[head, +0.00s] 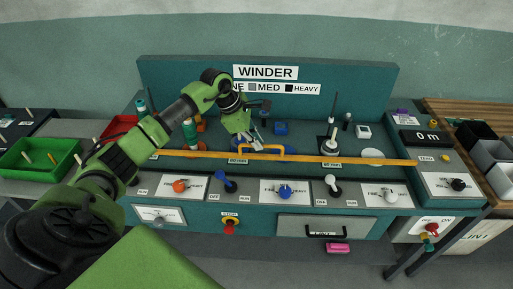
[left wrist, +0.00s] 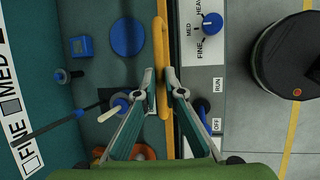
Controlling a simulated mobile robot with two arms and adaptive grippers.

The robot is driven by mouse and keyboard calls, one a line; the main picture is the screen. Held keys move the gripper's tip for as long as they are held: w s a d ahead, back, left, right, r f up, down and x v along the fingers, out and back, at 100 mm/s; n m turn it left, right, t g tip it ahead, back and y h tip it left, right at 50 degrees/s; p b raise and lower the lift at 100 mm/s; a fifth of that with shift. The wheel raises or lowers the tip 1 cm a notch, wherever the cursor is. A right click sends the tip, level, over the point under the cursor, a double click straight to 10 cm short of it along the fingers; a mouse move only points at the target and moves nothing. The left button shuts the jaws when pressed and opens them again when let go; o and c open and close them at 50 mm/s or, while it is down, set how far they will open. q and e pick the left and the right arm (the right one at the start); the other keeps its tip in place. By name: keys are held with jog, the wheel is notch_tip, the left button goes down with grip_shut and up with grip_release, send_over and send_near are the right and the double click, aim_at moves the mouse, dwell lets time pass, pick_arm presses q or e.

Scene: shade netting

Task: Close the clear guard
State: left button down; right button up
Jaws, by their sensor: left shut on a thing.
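The clear guard shows mainly as its long orange edge bar (head: 340,159), which runs across the front of the winder's recess. Its see-through panel is hard to make out. The guard's orange handle (head: 270,147) rises at the middle of the bar. My left gripper (head: 246,138) comes in from the left and is at the handle. In the left wrist view the handle (left wrist: 161,45) runs upright between the two fingertips (left wrist: 160,83), and the fingers are shut on it. My right gripper is in neither view.
The winder's back panel (head: 170,78) stands behind the recess. Spindles and a blue block (head: 281,128) stand in the recess. Knobs and levers, such as the blue knob (head: 286,191), line the front panel. A green bin (head: 40,157) is at left, grey bins (head: 490,155) at right.

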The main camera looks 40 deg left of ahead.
pick_arm(q)
notch_tip(320, 180, up, 13)
jog(key=p, duration=0.3)
jog(key=shift+w+f+p, duration=0.15)
jog(key=shift+f+p, duration=0.05)
jog(key=shift+p, duration=0.15)
jog(key=shift+a, duration=0.1)
jog(key=c, duration=2.2)
grip_release()
jog(key=shift+r, duration=0.1)
jog(key=shift+o, duration=0.3)
jog(key=shift+s, duration=0.2)
jog(key=v, duration=1.2)
